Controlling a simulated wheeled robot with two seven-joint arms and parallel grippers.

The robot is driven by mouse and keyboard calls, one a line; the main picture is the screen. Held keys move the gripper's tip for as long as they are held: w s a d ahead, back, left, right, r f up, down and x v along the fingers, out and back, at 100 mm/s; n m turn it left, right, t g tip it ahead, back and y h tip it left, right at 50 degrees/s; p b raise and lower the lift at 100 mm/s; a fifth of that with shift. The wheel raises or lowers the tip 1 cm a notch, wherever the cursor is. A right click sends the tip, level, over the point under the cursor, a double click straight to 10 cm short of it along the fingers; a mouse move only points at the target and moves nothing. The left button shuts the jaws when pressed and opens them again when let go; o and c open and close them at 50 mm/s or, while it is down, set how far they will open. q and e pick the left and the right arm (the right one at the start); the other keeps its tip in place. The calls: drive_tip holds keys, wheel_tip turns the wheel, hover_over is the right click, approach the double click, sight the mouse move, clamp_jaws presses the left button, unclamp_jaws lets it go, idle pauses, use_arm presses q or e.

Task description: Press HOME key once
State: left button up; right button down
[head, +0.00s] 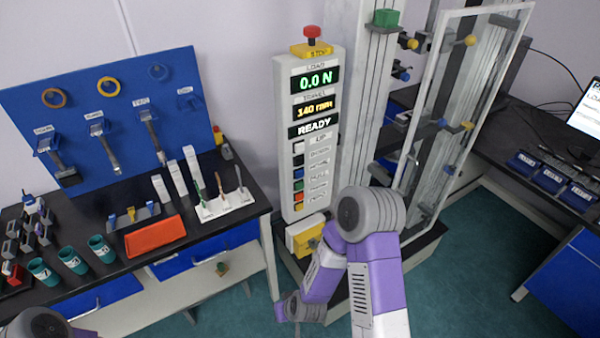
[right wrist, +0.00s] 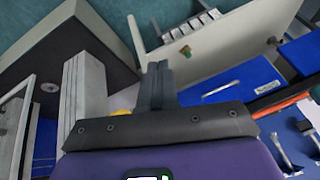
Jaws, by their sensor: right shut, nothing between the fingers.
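The grey control panel (head: 309,130) stands upright in the head view. Its displays read 0.0 N, 140 mm and READY. Below them is a column of coloured keys with labels to their right. The label third from the top appears to read HOME, and the blue key (head: 298,172) appears to go with it. My right gripper (right wrist: 156,85) is shut and empty in the right wrist view, with no key visible at its fingertips. In the head view my right arm is low, in front of the panel's base, and its fingers cannot be made out. My left gripper is not in view.
A red stop button (head: 312,32) tops the panel. A framed clear guard (head: 466,110) stands to its right. The left bench holds an orange tray (head: 154,237), a white rack (head: 224,204) and teal cups (head: 72,258). A yellow box (head: 304,236) sits below the keys.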

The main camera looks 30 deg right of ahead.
sight(300, 174)
drive_tip(key=w+d+r+t+h, duration=0.4)
drive_tip(key=w+r, duration=0.3)
drive_tip(key=r, duration=0.4)
drive_tip(key=d+r+t+h+p, duration=0.1)
drive_tip(key=d+r+h, duration=0.2)
drive_tip(key=r, duration=0.7)
drive_tip(key=d+r+t+h+p, duration=0.1)
drive_tip(key=d+r+h, duration=0.3)
drive_tip(key=d+r, duration=0.4)
wheel_tip(300, 174, up, 2)
drive_tip(key=shift+s+r+t+p, duration=0.2)
drive_tip(key=shift+s+t+p, duration=0.1)
drive_tip(key=shift+p, duration=0.05)
drive_tip(key=shift+w+d, duration=0.1)
drive_tip(key=shift+w, duration=0.05)
drive_tip(key=w, duration=0.8)
drive_tip(key=shift+w+a, duration=0.25)
drive_tip(key=shift+a, duration=0.1)
drive_tip(key=shift+w+p, duration=0.1)
drive_tip(key=shift+p, duration=0.25)
